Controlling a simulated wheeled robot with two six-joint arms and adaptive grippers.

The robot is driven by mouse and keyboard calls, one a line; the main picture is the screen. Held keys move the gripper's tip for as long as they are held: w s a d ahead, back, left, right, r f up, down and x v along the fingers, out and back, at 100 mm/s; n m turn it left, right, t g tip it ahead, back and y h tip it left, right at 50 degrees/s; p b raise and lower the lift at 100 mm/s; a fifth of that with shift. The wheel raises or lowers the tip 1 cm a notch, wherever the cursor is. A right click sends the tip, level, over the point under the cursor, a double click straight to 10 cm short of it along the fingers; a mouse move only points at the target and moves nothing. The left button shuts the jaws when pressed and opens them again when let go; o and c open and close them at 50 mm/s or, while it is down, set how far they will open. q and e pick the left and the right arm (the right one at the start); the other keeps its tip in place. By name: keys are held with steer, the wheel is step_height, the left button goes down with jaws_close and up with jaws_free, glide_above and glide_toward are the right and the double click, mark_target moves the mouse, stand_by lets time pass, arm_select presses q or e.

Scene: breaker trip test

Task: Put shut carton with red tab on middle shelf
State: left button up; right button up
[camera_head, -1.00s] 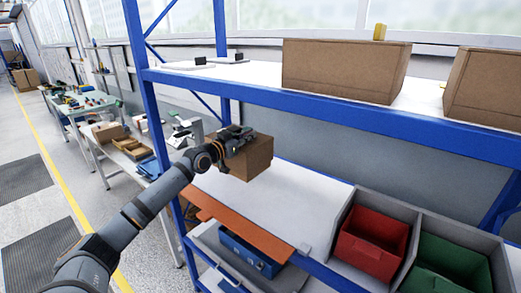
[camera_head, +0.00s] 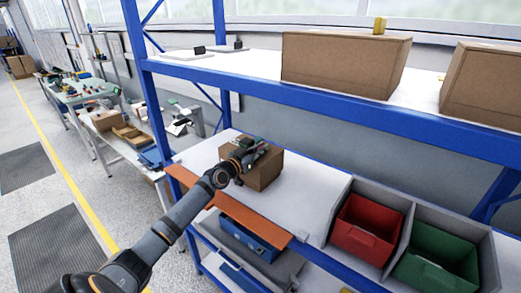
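The brown carton (camera_head: 265,173) is at the left part of the middle shelf (camera_head: 300,195), a bare white board under the upper shelf. It looks to be on or just above the board; I cannot tell whether it touches. My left gripper (camera_head: 250,155) is at the carton's upper left and appears shut on it, though the fingertips are hard to make out. A small red spot shows near the gripper at the carton's top; I cannot tell if it is the tab. My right gripper is out of view.
Larger brown cartons (camera_head: 345,65) stand on the upper shelf above. Right of the free board are a red bin (camera_head: 367,225) and a green bin (camera_head: 437,257) in grey compartments. An orange strip (camera_head: 235,212) lies along the front left. Blue posts (camera_head: 145,85) frame the rack.

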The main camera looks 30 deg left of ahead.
arm_select(q)
steer(key=o, duration=0.4)
steer(key=s+p, duration=0.2)
steer(key=s, duration=0.2)
steer(key=s+p, duration=0.3)
steer(key=s, duration=0.1)
steer(key=s+a+p, duration=0.1)
steer(key=s+p, duration=0.2)
steer(key=s, duration=0.1)
